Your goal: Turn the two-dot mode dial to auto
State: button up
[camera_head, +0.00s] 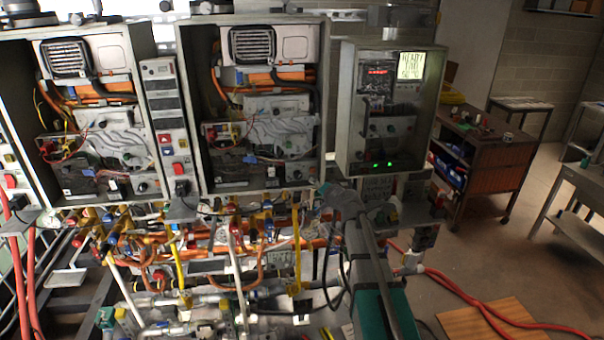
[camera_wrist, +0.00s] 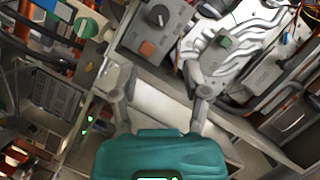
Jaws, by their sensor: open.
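In the wrist view a black round dial (camera_wrist: 159,15) with a light pointer mark sits on a grey panel, above an orange square button. A green knob (camera_wrist: 85,27) is at the upper left, and a small dark green knob (camera_wrist: 225,42) is at the upper right. I cannot make out dot marks, so I cannot tell which is the two-dot mode dial. My gripper (camera_wrist: 160,78) is open and empty, its fingers below the black dial and apart from it in the picture. In the head view my gripper (camera_head: 327,190) is below the gap between the middle and right cabinets.
The right cabinet (camera_head: 343,110) has a lit display (camera_head: 411,66) and two green lights. Two open heater cabinets with wires stand left of it. Crowded pipes and valves (camera_head: 200,300) lie below. A wooden workbench (camera_head: 480,160) and open floor are at the right.

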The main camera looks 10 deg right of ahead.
aim_at(299, 176)
jog(key=shift+w+a+f, duration=0.1)
dwell(0.3)
jog(key=b+x, duration=0.3)
jog(key=x, duration=1)
jog(key=shift+w+a, duration=0.1)
jog(key=shift+w, duration=0.15)
